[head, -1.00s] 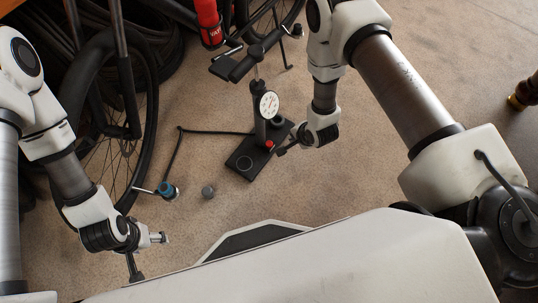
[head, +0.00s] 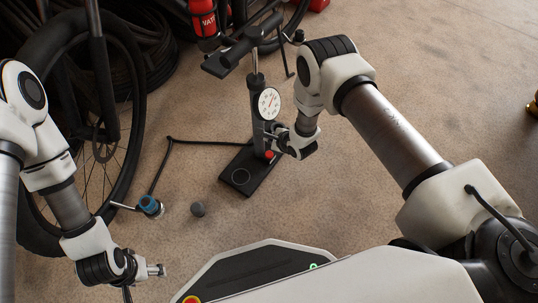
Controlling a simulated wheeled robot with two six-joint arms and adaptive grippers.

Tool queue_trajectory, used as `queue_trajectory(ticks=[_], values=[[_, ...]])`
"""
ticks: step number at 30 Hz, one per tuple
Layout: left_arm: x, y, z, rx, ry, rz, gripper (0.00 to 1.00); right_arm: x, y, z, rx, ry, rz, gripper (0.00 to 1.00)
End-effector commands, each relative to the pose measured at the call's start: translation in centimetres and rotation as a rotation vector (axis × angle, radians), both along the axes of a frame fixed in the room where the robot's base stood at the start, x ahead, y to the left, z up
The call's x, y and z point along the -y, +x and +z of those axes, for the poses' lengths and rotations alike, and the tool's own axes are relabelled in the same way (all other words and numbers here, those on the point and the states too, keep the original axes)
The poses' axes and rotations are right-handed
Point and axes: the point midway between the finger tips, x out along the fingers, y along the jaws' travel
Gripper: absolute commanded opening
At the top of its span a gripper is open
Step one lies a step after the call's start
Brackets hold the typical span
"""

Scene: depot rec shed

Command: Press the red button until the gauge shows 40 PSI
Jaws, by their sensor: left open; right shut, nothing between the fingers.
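A black floor pump stands on the floor at centre, with its flat base (head: 245,180) and an upright barrel. Its round white gauge (head: 269,103) faces me; the needle shows red, but the numbers are too small to read. The red button (head: 269,155) sits low on the pump, at the foot of the barrel. My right gripper (head: 276,137) is shut and empty, its tips just above the button in the picture; I cannot tell whether they touch the pump. My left gripper (head: 160,270) is open and empty at the lower left, away from the pump.
A black hose (head: 165,160) runs left from the pump to a blue-collared fitting (head: 150,204) beside a bicycle wheel (head: 130,150). A red cylinder (head: 203,20) stands behind.

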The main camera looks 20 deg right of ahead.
Motion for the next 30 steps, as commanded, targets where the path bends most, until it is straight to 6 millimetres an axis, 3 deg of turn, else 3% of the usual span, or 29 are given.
queue_trajectory(ticks=[6, 14, 30], values=[[0.0, 0.0, -3.4, 0.0, 0.0, 0.001, 0.73, 0.0, 0.0, -3.8, 0.0, -0.001, 0.0, 0.0], [-0.1, 0.1, -6.0, 0.003, 0.001, 0.005, 0.73, 0.0, 0.0, -7.2, -0.001, -0.001, -0.001, 0.0], [-0.1, 0.2, -6.2, 0.004, 0.001, 0.007, 0.73, 0.0, 0.0, -7.6, -0.001, -0.001, -0.001, 0.0]])
